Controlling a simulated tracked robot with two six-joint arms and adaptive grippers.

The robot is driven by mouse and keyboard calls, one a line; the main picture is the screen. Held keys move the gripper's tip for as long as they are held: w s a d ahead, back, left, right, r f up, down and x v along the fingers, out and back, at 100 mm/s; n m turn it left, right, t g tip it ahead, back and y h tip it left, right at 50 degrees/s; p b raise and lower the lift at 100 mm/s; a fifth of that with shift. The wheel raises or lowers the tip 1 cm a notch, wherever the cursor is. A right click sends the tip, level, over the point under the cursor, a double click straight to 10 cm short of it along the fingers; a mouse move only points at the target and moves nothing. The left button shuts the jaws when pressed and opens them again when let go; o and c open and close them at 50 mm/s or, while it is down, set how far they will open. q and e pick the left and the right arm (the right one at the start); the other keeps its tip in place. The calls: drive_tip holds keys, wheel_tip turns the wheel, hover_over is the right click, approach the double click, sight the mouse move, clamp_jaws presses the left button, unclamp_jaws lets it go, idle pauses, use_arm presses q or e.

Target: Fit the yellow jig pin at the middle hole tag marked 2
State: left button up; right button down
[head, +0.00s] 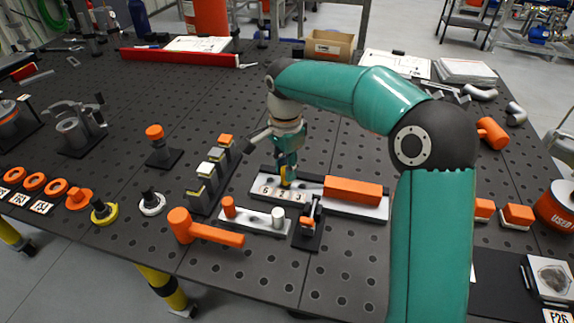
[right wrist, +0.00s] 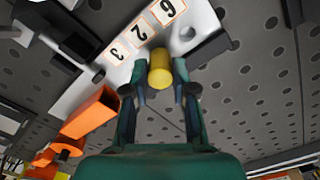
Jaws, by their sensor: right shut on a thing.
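The yellow jig pin (head: 286,177) is held upright in my right gripper (head: 287,166), just above or at the plate behind the tags. In the right wrist view, the yellow pin (right wrist: 160,67) lies between the two fingertips (right wrist: 160,84). The white tag plate (head: 258,196) carries tags 6, 2 and 3 from left to right in the head view. The middle tag 2 (head: 282,194) is directly in front of the pin; it also shows in the wrist view (right wrist: 140,33). The pin and fingers hide the middle hole, so I cannot tell whether the tip is inside. My left gripper is out of view.
An orange block (head: 353,190) sits at the plate's right. A toggle clamp (head: 309,222) stands in front of it. An orange hammer (head: 205,229) and a white plate with two pegs (head: 252,218) lie in front left. A stepped block row (head: 209,176) stands left.

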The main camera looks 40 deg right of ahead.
drive_tip(key=shift+f, duration=0.1)
drive_tip(key=c, duration=0.9)
unclamp_jaws()
drive_tip(key=shift+o, duration=0.5)
drive_tip(key=shift+o, duration=0.9)
drive_tip(key=shift+r+p, duration=3.2)
drive_tip(key=shift+r, duration=0.4)
drive_tip(key=shift+f, duration=0.1)
